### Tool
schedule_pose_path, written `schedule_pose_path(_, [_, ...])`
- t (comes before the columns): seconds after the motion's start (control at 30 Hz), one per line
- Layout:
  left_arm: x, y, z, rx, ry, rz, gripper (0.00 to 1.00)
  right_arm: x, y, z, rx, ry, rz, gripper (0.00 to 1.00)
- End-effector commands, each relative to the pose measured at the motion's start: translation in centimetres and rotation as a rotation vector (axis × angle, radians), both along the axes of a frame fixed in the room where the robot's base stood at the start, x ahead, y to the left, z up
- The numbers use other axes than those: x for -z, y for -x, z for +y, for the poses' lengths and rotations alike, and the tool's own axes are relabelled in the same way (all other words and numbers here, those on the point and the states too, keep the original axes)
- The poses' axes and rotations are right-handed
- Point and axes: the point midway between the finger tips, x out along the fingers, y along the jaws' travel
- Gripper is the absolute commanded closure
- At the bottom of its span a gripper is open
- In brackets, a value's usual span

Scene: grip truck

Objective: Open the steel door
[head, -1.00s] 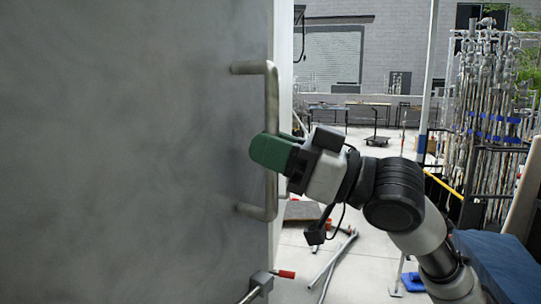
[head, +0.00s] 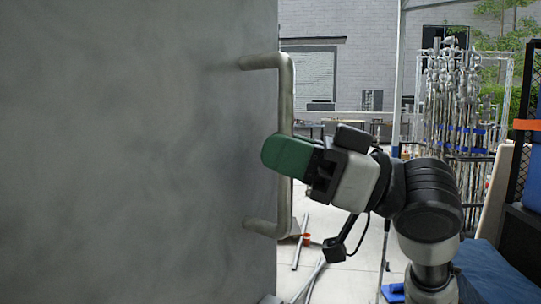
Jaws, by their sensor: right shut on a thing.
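The steel door (head: 130,150) is a large grey panel that fills the left half of the head view. A bent metal bar handle (head: 286,90) stands out from it near its right edge. My right gripper (head: 288,155), with green fingers, is shut on the handle at about its middle. The fingers hide that part of the bar. Open space shows to the right of the door's edge. My left gripper is not in view.
Metal pipes (head: 302,238) lie on the pale floor beyond the door. A rack of metal stands (head: 460,105) is at the right, with a blue padded surface (head: 490,275) at the lower right. Tables stand far back near a brick wall.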

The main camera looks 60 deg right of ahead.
Motion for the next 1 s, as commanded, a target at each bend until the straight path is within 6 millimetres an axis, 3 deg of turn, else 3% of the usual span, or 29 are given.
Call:
schedule_pose_path(0.33, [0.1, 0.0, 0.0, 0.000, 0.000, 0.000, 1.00, 0.0, 0.3, 0.1, -0.001, 0.004, -0.002, 1.00])
schedule_pose_path(1.0, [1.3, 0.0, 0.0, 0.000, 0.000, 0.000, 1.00, 0.0, 6.4, 1.1, 0.000, 0.005, -0.002, 1.00])
